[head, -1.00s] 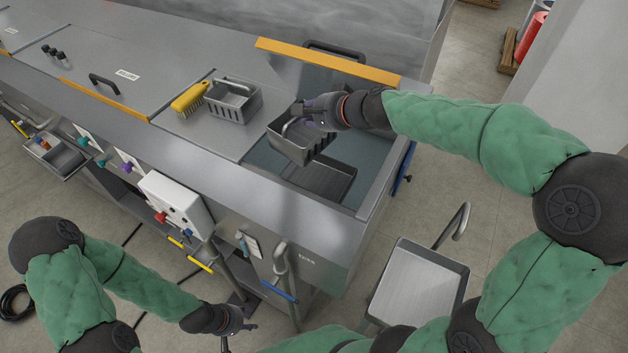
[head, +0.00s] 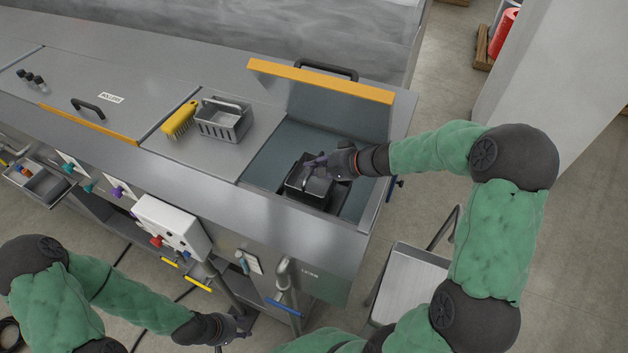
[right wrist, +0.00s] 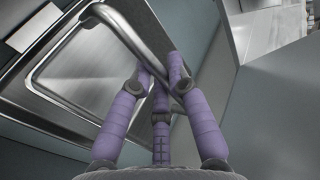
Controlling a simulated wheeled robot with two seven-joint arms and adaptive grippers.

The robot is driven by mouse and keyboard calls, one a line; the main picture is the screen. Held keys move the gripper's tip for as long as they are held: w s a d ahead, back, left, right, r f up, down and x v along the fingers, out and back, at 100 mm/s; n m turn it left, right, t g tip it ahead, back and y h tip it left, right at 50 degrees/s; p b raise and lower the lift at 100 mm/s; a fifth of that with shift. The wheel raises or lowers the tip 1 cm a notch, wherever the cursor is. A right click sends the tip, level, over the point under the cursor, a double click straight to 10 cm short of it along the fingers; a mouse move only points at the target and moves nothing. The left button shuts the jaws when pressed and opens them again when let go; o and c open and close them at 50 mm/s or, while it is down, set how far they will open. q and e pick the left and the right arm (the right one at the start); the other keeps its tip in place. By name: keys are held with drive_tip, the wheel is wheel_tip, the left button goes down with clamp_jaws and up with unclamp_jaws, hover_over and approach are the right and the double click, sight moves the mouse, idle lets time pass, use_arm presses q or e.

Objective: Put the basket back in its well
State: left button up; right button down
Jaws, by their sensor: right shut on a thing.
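A dark metal basket (head: 303,186) hangs at the square well (head: 322,205) inside the open compartment at the counter's right end. It covers most of the well, and I cannot tell how deep it sits. My right gripper (head: 318,164) is shut on its bar handle. In the right wrist view, the purple fingers (right wrist: 160,85) close around the handle (right wrist: 125,30), and the basket's shiny rim and inside (right wrist: 85,75) show below, turned in the picture. My left gripper (head: 241,331) is low in front of the counter, away from the basket; its jaws are too small to read.
The compartment's lid (head: 320,82) with a yellow edge stands open behind the well. A second grey basket (head: 225,119) and a yellow brush (head: 179,119) sit on the counter to the left. A metal cart (head: 412,280) stands at the front right.

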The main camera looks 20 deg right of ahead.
sight(314, 187)
drive_tip(key=shift+w+f, duration=0.1)
drive_tip(key=shift+f, duration=0.6)
wheel_tip(314, 187, down, 2)
drive_tip(key=shift+f, duration=0.75)
drive_tip(key=c, duration=1.2)
unclamp_jaws()
drive_tip(key=shift+f, duration=0.1)
